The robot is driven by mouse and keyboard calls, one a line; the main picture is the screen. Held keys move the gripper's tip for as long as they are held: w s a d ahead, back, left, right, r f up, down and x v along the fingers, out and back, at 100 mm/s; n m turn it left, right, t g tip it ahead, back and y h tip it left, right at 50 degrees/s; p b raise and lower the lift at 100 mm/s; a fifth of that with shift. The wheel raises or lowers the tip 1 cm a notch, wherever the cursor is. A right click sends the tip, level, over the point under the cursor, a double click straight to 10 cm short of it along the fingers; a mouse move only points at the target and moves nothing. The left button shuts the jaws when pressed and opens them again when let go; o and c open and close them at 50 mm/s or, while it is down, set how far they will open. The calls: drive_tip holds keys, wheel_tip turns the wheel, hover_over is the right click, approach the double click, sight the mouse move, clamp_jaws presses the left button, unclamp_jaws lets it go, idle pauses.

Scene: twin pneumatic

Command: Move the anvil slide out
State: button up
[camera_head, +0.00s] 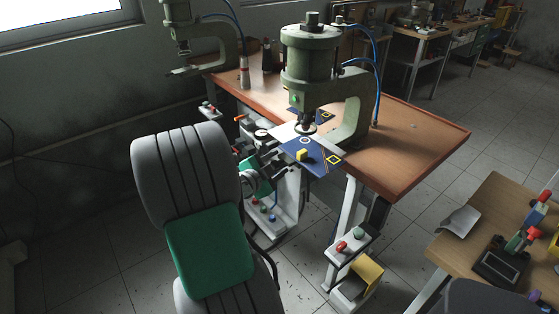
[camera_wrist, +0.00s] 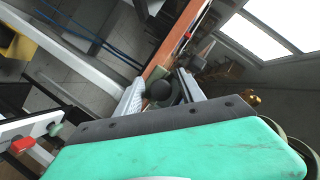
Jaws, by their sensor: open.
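The green press (camera_head: 310,60) stands on the wooden bench. Under its ram is a blue plate (camera_head: 318,163) with yellow markings and a small yellow block (camera_head: 301,155); this looks like the anvil slide, lying at the bench's front edge. My gripper (camera_head: 272,150) is left of the plate, low beside the bench edge, apart from the yellow block. In the wrist view my gripper's two fingers (camera_wrist: 160,88) are open. A dark round knob-like thing (camera_wrist: 159,90) shows between or beyond them; I cannot tell whether they touch it. The blue plate is not clear in the wrist view.
A second press (camera_head: 183,35) stands at the bench's far left end. Another table (camera_head: 485,215) with tools is at right. Floor between is clear.

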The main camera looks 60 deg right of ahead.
drive_tip(key=shift+x, duration=1.05)
